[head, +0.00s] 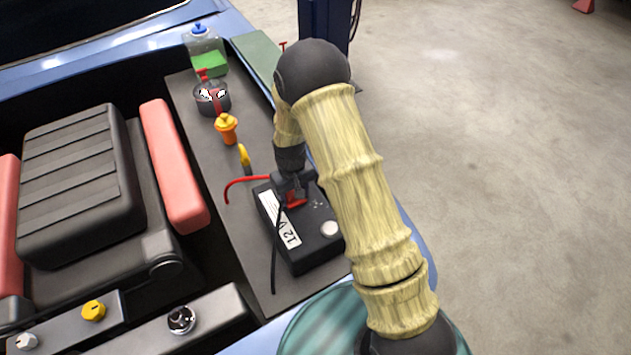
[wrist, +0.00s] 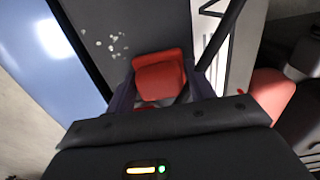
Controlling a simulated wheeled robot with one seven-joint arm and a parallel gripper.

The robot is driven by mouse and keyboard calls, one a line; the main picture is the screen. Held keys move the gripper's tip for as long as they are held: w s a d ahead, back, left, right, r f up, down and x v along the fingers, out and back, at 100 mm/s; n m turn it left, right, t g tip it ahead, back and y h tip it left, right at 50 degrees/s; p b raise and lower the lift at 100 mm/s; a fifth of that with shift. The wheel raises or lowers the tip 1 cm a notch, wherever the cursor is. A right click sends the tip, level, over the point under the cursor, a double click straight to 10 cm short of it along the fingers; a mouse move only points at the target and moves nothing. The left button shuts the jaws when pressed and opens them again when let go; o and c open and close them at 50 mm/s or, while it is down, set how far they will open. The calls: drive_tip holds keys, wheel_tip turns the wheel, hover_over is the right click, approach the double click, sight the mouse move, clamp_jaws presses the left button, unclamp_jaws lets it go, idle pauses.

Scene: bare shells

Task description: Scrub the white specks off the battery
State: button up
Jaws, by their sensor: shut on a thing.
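The black battery (head: 318,240) stands on the grey ledge, with a white "12 V" label on its left side and a round pale cap near its front right corner. White specks (head: 318,204) lie on its top and show in the wrist view as a small cluster (wrist: 112,44). My gripper (head: 294,190) is over the battery's top, left of the specks. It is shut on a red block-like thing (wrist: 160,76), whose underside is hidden. I cannot tell whether this red thing touches the battery. A yellow-and-black handled thing (head: 244,157) lies behind the battery.
A red cable (head: 240,182) and a black cable (head: 274,250) run beside the battery. An orange bottle (head: 227,128), a dark pot (head: 212,98) and a jug of green liquid (head: 207,55) stand farther back. The black engine block (head: 80,180) is left. My arm hides the battery's right side.

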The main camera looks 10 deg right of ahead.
drive_tip(key=shift+w+a, duration=0.15)
drive_tip(key=shift+w, duration=0.2)
wheel_tip(320, 180, up, 5)
drive_tip(key=p, duration=0.3)
drive_tip(key=shift+a+r+p, duration=0.15)
drive_tip(key=shift+r+p, duration=0.35)
drive_tip(key=shift+r, duration=0.2)
drive_tip(key=shift+s+r+p, duration=0.1)
drive_tip(key=shift+r+p, duration=0.45)
drive_tip(key=shift+r, duration=0.4)
